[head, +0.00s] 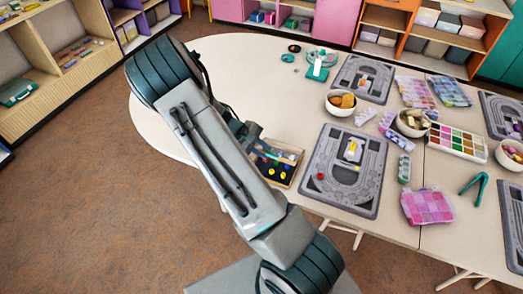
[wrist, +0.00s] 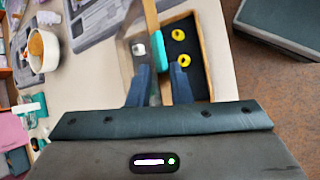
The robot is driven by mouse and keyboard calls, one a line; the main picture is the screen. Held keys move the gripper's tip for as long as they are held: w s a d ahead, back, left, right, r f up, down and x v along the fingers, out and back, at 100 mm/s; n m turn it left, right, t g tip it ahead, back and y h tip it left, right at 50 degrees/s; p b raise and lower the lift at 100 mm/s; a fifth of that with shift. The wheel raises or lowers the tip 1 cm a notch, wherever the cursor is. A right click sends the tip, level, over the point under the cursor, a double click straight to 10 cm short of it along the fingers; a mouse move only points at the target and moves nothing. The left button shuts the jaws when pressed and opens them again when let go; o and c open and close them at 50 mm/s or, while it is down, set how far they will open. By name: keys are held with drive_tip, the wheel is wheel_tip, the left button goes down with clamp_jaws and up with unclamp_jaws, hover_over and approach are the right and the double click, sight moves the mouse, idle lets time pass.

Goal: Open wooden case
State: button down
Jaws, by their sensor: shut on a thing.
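The wooden case (head: 286,184) lies on the table left of the large grey bead board, with yellow pieces on a dark inside. It also shows in the wrist view (wrist: 205,45), where a wooden bar (wrist: 152,20) with a teal handle (wrist: 156,58) crosses it. The bar looks like the edge of a see-through lid that stands partly raised; its angle is hard to tell. My gripper (wrist: 159,72) is shut on the teal handle, with one blue finger on each side. In the head view my arm hides most of the gripper and part of the case.
The grey bead board (head: 345,170) lies close to the right of the case. Bowls (head: 341,103), a paint-like tray (head: 458,141) and a pink bead box (head: 427,206) stand farther right. The table's left end (head: 165,130) is clear.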

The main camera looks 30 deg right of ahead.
drive_tip(key=shift+w+d+r+y+p, duration=0.15)
drive_tip(key=shift+w+d+r+p, duration=0.1)
drive_tip(key=shift+r+p, duration=0.2)
drive_tip(key=shift+w+d+r+y+p, duration=0.2)
drive_tip(key=shift+r+p, duration=0.1)
drive_tip(key=shift+p, duration=0.2)
drive_tip(key=shift+w+d+r+n+g+y+p, duration=0.4)
drive_tip(key=shift+d+r+g+y+p, duration=0.05)
drive_tip(key=shift+d+g+p, duration=0.2)
drive_tip(key=shift+a, duration=0.1)
drive_tip(key=shift+w+d+r+y+p, duration=0.3)
drive_tip(key=shift+w+d+r+p, duration=0.1)
drive_tip(key=shift+d+r+p, duration=0.25)
drive_tip(key=shift+w+d+r+n+g+y+p, duration=0.35)
drive_tip(key=shift+w+d+g+y+p, duration=0.15)
drive_tip(key=shift+d+g+p, duration=0.1)
